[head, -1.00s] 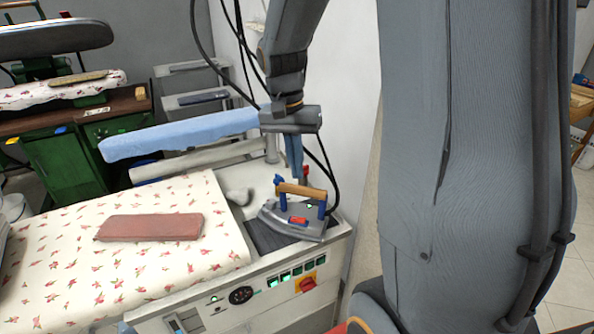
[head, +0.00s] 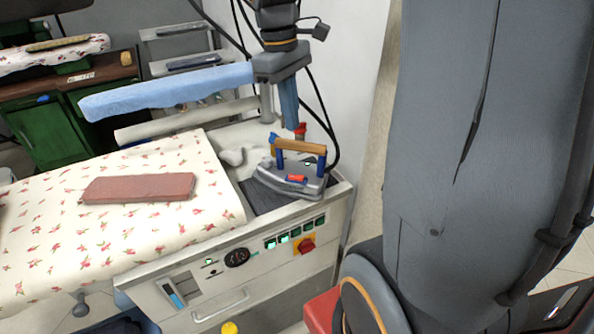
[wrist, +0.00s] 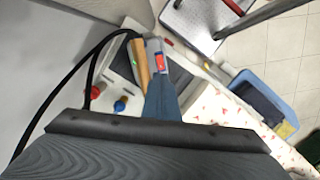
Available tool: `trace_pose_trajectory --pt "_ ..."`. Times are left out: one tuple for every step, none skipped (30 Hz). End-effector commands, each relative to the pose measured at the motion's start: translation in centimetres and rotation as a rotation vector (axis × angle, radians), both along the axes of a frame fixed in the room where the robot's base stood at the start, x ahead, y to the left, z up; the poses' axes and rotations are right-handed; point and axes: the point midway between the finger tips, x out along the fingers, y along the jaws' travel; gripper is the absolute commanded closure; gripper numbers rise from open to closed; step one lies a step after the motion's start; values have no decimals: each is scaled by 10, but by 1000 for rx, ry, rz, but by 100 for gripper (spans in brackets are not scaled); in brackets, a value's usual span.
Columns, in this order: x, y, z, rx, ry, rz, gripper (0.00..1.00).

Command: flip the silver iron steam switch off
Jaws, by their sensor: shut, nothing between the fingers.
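The silver iron (head: 298,177) rests on a dark pad on the ironing table, with a wooden handle (head: 300,146) on blue posts. A red switch (head: 296,179) sits on its near side, and a small green light shows on its body. My gripper (head: 291,125) points down just above and behind the handle in the head view, shut and empty. In the wrist view the fingers (wrist: 160,100) reach toward the iron, with the red switch (wrist: 159,62) just beyond the tips. I cannot tell whether the tips touch the iron.
The flowered table cover (head: 120,240) holds a reddish-brown pad (head: 138,188) to the left. A blue padded arm (head: 165,90) stands behind it. A black cable runs from the iron along the wall. The front panel has a red rotary knob (head: 306,245) and several green buttons.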

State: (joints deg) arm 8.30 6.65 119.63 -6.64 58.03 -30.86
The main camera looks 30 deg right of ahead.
Motion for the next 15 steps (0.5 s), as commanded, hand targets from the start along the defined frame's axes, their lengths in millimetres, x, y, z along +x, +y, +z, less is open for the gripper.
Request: trace_pose_trajectory --pt "1 0 -2 5 3 58 100" --pt "1 0 -1 8 6 93 100" --pt "1 1 -1 12 10 138 100" --pt "1 1 -1 14 12 169 100" --pt "1 1 -1 17 15 197 100" --pt "1 1 -1 20 19 230 100" --pt "1 1 -1 22 21 251 100" --pt "1 1 -1 24 23 270 100" --pt "0 1 0 25 25 291 100" --pt "0 1 0 27 27 302 100" --pt "0 1 0 28 28 313 100" --pt "0 1 0 29 28 321 100" --pt "0 1 0 29 29 326 100" --pt "0 1 0 29 29 328 100" --pt "0 1 1 29 29 331 100"
